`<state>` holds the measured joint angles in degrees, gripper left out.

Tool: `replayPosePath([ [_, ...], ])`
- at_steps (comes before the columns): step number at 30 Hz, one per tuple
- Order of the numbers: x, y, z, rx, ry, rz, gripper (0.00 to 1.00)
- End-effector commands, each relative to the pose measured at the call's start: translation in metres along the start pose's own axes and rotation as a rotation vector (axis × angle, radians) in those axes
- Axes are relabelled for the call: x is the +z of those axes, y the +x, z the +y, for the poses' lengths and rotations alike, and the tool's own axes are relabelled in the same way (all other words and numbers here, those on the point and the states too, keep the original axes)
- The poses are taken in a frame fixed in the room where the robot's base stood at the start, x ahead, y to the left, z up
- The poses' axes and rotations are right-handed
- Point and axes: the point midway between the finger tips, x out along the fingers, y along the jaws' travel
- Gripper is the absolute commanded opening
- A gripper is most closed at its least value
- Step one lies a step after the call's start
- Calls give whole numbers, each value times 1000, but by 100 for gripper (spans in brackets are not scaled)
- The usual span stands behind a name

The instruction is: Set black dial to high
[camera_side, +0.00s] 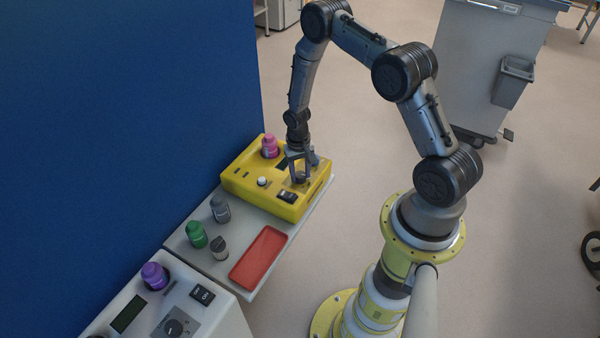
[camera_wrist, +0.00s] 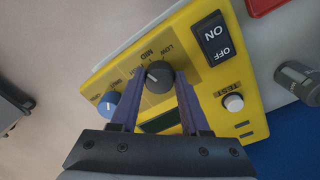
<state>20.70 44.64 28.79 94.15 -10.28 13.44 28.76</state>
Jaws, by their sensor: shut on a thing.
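The black dial (camera_wrist: 159,75) is on the top of a yellow box (camera_side: 249,197), beside printed LOW and MID marks in the wrist view. A further label by the left finger is partly hidden. My gripper (camera_side: 300,178) points down over the box; in the wrist view its fingers (camera_wrist: 160,80) stand on both sides of the black dial and are shut on it. A small pale mark shows on the dial, but I cannot tell exactly which label it points to. In the side view the dial is mostly hidden by the fingers.
A blue dial (camera_wrist: 108,103) is close to the left finger. The box also carries an ON/OFF switch (camera_wrist: 214,41), a white button (camera_wrist: 233,102) and a pink bottle (camera_side: 269,147). A red tray (camera_side: 258,256) and several bottles stand nearby. A blue wall (camera_side: 120,120) rises behind.

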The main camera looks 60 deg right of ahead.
Motion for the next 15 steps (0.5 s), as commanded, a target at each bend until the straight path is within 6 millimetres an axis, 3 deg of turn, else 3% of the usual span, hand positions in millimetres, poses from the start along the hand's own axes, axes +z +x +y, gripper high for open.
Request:
replayPosePath([
  [15, 0, -1, 1, 0, -395, 18, 0],
])
